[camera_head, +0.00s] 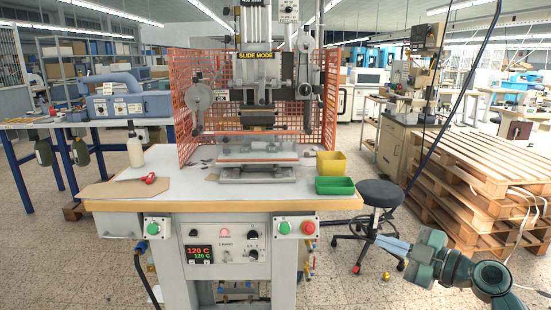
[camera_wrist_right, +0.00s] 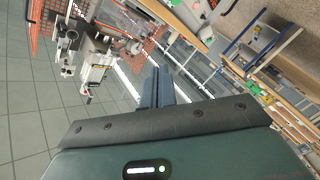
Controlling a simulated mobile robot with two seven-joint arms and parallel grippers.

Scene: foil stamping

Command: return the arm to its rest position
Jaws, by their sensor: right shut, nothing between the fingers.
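My right arm (camera_head: 455,268) is teal and enters the head view from the lower right. My right gripper (camera_head: 385,240) points left, in front of the black stool and to the right of the workbench. Its fingers are together with nothing between them. In the right wrist view the closed blue-grey fingers (camera_wrist_right: 157,88) stick out past the dark gripper body, and the room looks tilted behind them. My left gripper is not in view.
The foil stamping press (camera_head: 262,95) stands on the workbench (camera_head: 215,193) inside an orange guard. A yellow bin (camera_head: 331,165) and a green bin (camera_head: 334,186) sit at the bench's right edge. A black stool (camera_head: 380,192) and stacked pallets (camera_head: 480,165) stand right.

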